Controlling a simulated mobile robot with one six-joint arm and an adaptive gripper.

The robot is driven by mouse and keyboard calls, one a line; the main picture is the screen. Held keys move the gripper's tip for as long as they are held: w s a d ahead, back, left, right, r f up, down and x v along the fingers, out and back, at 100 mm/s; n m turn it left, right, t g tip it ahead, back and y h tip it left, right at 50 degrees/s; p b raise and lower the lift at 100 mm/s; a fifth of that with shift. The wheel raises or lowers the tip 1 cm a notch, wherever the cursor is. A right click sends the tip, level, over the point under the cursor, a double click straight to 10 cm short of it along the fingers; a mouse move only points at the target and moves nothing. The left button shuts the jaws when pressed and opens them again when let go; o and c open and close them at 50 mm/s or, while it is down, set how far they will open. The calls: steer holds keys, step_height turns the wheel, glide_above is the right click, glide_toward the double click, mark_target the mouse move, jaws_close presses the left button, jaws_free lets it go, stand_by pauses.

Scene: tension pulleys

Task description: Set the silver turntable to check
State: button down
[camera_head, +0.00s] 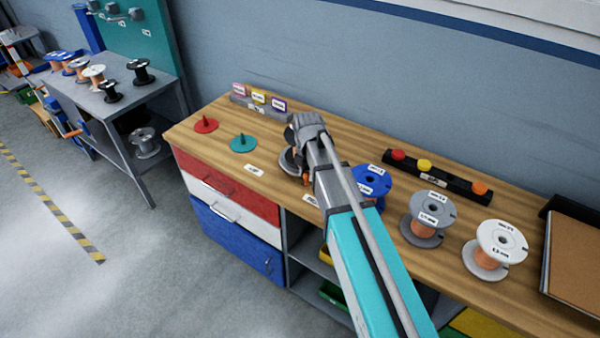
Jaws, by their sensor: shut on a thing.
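The silver turntable (288,160) shows as a grey disc on the wooden workbench, right of the teal turntable. My gripper and wrist hide most of it. My gripper (299,152) is down at the turntable and shut on it; the fingertips and the exact place of contact are largely hidden behind my arm. A small label (311,199) lies on the bench in front of it. I cannot read this label or tell the turntable's setting.
A red turntable (205,125) and a teal turntable (243,143) with pegs sit to the left. A rack (240,100) with coloured cards stands behind. Blue (370,181), grey (428,217) and white (499,243) spools and a button bar (445,181) are to the right.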

steer(key=shift+w+d+n, duration=0.4)
steer(key=shift+d+n, duration=0.1)
steer(key=shift+n, duration=0.1)
steer(key=shift+d, duration=0.1)
steer(key=shift+c, duration=2.1)
jaws_free()
steer(key=shift+s, duration=0.15)
steer(key=shift+s, duration=0.1)
